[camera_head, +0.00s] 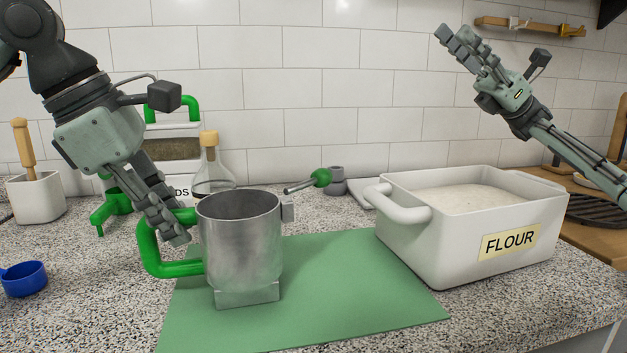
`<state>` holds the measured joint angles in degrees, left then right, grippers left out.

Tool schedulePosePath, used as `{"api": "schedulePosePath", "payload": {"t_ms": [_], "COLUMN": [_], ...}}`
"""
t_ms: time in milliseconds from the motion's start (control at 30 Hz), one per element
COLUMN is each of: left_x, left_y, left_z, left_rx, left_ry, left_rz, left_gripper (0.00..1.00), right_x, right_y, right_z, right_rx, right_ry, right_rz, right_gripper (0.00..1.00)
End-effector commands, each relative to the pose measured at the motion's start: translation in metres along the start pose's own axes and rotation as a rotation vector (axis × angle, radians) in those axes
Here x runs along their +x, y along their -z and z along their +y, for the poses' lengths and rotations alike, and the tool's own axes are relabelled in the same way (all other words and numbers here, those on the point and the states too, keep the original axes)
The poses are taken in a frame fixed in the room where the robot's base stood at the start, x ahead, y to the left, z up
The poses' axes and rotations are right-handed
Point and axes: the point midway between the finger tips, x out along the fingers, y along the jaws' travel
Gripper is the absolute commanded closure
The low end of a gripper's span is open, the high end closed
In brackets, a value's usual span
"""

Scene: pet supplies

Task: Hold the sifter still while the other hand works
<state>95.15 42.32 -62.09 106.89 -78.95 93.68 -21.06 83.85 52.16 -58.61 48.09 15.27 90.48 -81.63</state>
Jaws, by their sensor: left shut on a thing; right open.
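The sifter (241,240) is a grey metal cup with a green handle (146,250) on its left side. It stands upright on a green mat (345,290). My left gripper (178,226) comes down from the upper left and is shut on the top part of the green handle. The fingers hide part of the handle there. My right gripper (455,45) is raised in the air at the upper right, above the flour bin, empty and open. The white flour bin (480,215), labelled FLOUR, holds pale flour (470,197) and stands right of the sifter.
Behind the sifter are a glass bottle with a cork (211,170), a green-handled tool (318,179) and a container with a green handle (172,145). A mortar-like white pot (36,198) and a blue scoop (23,278) stand at left. The mat's front right is clear.

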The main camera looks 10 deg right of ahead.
Motion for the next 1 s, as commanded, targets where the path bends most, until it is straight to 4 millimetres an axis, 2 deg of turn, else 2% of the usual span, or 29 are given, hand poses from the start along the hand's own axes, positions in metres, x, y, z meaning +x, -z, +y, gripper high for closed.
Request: {"api": "schedulePosePath", "payload": {"t_ms": [33,100,200,300,400,633,767,1000], "left_x": [0.0,0.0,0.0,0.0,0.0,0.0,0.0,0.0], "left_y": [0.0,0.0,0.0,0.0,0.0,0.0,0.0,0.0], "left_z": [0.0,0.0,0.0,0.0,0.0,0.0,0.0,0.0], "left_rx": [0.0,-0.001,-0.001,-0.001,-0.001,-0.001,-0.001,0.0], "left_ry": [0.0,0.0,0.0,0.0,0.0,0.0,0.001,0.001], "left_rz": [0.0,0.0,0.0,0.001,0.001,0.001,0.001,0.001], "left_gripper": [1.0,1.0,1.0,1.0,1.0,1.0,1.0,1.0], "right_x": [0.019,0.032,0.038,0.036,0.031,0.031,0.04,0.068], "right_y": [0.04,0.09,0.147,0.183,0.203,0.221,0.232,0.263], "right_z": [0.002,0.009,0.021,0.031,0.038,0.046,0.054,0.078], "right_rx": [-0.078,-0.182,-0.294,-0.365,-0.402,-0.426,-0.424,-0.423], "right_ry": [-0.08,-0.202,-0.383,-0.544,-0.657,-0.738,-0.737,-0.735], "right_rz": [0.116,0.266,0.431,0.539,0.6,0.638,0.637,0.635], "right_gripper": [0.56,0.56,0.56,0.56,0.56,0.56,0.56,0.56]}}
